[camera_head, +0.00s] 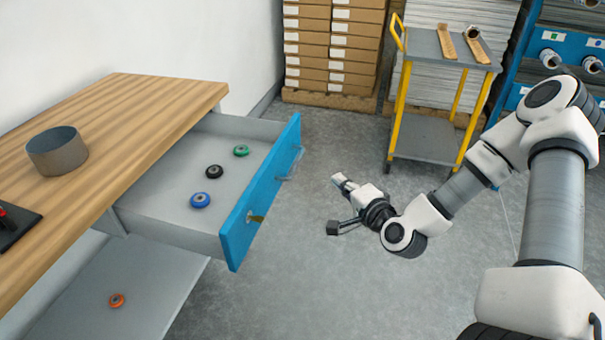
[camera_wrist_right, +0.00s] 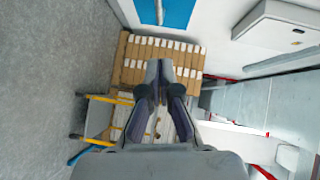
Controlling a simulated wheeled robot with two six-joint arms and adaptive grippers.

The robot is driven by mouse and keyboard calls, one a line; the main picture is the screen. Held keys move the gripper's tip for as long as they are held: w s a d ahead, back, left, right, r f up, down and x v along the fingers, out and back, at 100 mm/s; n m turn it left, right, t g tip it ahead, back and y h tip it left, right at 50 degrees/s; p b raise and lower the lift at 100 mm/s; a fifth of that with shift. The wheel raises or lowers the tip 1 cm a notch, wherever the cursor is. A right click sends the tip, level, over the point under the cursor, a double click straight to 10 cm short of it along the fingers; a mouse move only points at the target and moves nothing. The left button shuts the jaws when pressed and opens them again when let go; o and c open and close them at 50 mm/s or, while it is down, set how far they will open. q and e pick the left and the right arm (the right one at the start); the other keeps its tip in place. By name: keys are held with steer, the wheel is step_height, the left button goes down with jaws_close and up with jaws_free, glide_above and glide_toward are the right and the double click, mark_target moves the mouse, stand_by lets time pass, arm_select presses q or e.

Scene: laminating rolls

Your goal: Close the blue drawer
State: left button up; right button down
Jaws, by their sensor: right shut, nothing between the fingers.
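The blue drawer (camera_head: 262,195) is pulled out from under the wooden bench in the head view. Its blue front carries a handle (camera_head: 291,165) and faces right, towards my right arm. A green, a black and a blue wheel (camera_head: 200,200) lie on the drawer's grey floor. My right gripper (camera_head: 338,180) is to the right of the drawer front, apart from it, over open floor. It is shut and empty; its fingers also show in the right wrist view (camera_wrist_right: 165,72). A strip of blue shows at the top of the wrist view (camera_wrist_right: 178,12). My left gripper is not in view.
The wooden bench top (camera_head: 150,105) holds a grey round bin (camera_head: 57,151). A lower grey shelf (camera_head: 135,290) bears an orange wheel (camera_head: 117,300). A yellow-framed cart (camera_head: 430,135) and stacked boxes (camera_head: 335,45) stand at the back. The floor between drawer and cart is clear.

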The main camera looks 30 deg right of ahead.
arm_select(q)
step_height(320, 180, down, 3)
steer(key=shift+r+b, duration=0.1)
steer(key=shift+b, duration=1.05)
arm_select(e)
steer(key=w+a+f, duration=0.1)
steer(key=w+f, duration=0.1)
steer(key=w, duration=0.9)
steer(key=shift+w+a, duration=0.25)
steer(key=shift+a, duration=0.05)
steer(key=shift+f, duration=0.1)
